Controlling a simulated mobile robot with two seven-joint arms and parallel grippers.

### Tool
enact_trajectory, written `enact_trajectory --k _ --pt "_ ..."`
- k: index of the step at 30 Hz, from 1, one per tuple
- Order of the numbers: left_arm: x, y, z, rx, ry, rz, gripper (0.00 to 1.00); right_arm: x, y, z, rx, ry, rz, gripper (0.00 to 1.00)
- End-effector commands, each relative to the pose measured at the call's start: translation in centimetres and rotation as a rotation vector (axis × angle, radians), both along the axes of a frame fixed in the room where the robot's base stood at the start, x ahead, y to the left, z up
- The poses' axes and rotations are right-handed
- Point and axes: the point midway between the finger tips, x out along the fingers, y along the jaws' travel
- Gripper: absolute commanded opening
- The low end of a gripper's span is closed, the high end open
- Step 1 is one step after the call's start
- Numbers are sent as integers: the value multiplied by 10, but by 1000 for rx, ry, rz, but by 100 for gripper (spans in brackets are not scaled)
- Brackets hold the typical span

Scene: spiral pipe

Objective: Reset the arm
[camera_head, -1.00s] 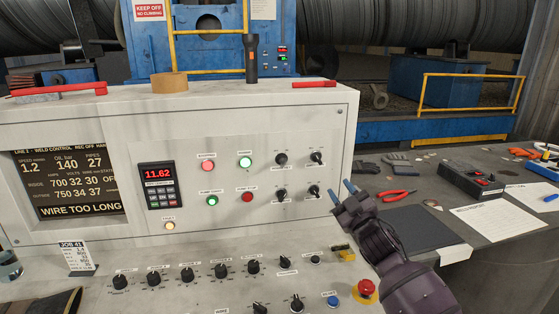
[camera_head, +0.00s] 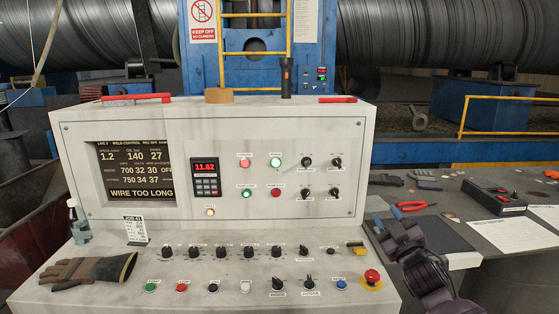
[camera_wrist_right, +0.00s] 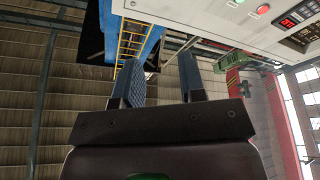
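My right gripper (camera_head: 390,219) is in the head view, just off the lower right side of the control console (camera_head: 320,121). In the right wrist view its two blue-padded fingers (camera_wrist_right: 160,78) stand apart with nothing between them. The wrist view appears turned over, with the console face (camera_wrist_right: 225,18) at the top right. My right arm comes up from the lower right corner of the head view. My left gripper and arm are not in view.
A yellow rail (camera_head: 510,133) stands behind.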

Motion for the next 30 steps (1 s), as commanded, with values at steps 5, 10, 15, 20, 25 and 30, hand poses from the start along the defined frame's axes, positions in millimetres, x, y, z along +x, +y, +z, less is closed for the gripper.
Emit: enact_trajectory --k 5,10,15,20,25,30 --pt "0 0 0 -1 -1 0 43 -24 10 -16 66 88 -18 37" --pt "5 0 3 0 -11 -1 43 -53 9 -57 112 190 -34 37" --pt "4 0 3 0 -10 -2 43 -95 7 -110 169 318 -54 37" --pt "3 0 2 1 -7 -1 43 -153 4 -169 237 468 -83 37" --pt "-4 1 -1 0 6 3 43 -220 2 -223 309 613 -122 37" --pt "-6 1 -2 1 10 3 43 -290 -2 -268 374 741 -174 37"
